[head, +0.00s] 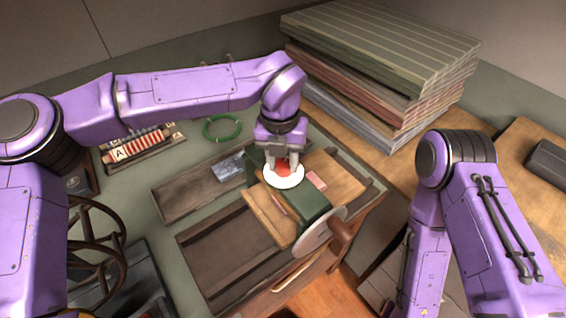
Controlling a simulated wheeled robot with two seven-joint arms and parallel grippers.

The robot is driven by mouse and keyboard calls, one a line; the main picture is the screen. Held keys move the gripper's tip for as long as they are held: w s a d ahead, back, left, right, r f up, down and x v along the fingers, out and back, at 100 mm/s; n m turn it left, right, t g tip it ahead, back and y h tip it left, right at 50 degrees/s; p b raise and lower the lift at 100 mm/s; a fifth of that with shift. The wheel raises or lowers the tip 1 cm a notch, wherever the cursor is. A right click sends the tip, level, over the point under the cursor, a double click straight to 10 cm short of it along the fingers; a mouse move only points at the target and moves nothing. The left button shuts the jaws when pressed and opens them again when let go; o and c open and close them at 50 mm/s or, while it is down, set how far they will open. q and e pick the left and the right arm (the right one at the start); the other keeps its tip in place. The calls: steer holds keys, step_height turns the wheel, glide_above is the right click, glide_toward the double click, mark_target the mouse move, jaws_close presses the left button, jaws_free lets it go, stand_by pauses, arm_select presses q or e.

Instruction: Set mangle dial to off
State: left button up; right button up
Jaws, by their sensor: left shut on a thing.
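The mangle is a small green box-shaped device (302,203) with wooden boards beside it, on the worktop in the middle of the head view. On its top is a round white dial plate (287,183) with a red knob (283,168) at its centre. My left gripper (283,165) points down from above, its fingers shut on the red knob. The fingers partly cover the knob, and I cannot read any marks on the dial. A crank wheel with a brown handle (341,231) is on the mangle's near side. My right gripper is out of view.
A tall stack of folded striped cloths or boards (385,50) stands at the back right. A dark spoked wheel (97,240) is at the left. A shallow wooden tray (172,203) adjoins the mangle.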

arm_select(q)
steer(key=n+b, duration=0.2)
steer(key=f+n+b, duration=0.1)
steer(key=n+b, duration=0.1)
steer(key=n, duration=0.1)
steer(key=shift+s+d+n, duration=0.1)
steer(key=shift+s+n, duration=0.05)
steer(key=shift+n, duration=0.15)
steer(key=n+b, duration=0.3)
steer(key=shift+r+n, duration=0.1)
steer(key=shift+n, duration=0.3)
steer(key=shift+d+r+n+b, duration=0.1)
steer(key=shift+r+n+b, duration=0.05)
steer(key=shift+n+b, duration=0.8)
steer(key=shift+r, duration=0.1)
steer(key=o, duration=1)
steer(key=shift+o, duration=0.2)
steer(key=shift+r, duration=0.1)
